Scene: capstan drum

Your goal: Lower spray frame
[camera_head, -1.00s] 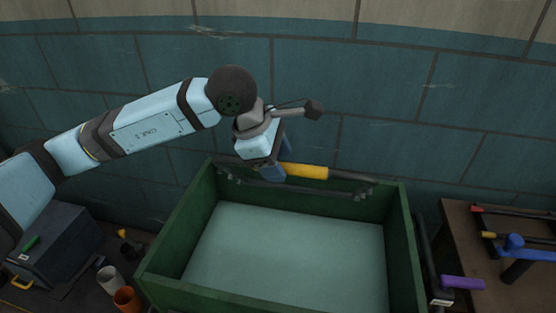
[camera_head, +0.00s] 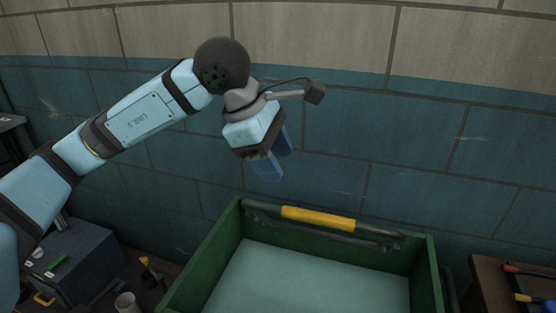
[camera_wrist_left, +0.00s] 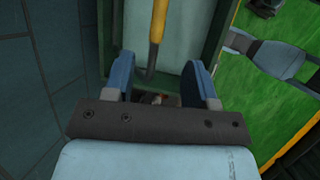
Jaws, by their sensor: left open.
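The spray frame appears as a dark bar with a yellow grip (camera_head: 318,218), lying along the back rim of a green tub (camera_head: 428,270). The tub has a pale blue-green inside. My left gripper (camera_head: 270,160) is open and empty, above and a little left of the yellow grip, with a clear gap below its blue fingers. In the left wrist view the open fingers (camera_wrist_left: 160,82) are apart, and the yellow grip (camera_wrist_left: 157,22) shows beyond them. The tub's near wall is cut off at the picture's bottom. My right gripper is not seen.
A tiled wall (camera_head: 330,125) stands close behind the tub. At the left are a dark grey box (camera_head: 85,255) and a pale cup (camera_head: 127,303). A brown table (camera_head: 490,285) with tools stands at the right. The space above the tub is free.

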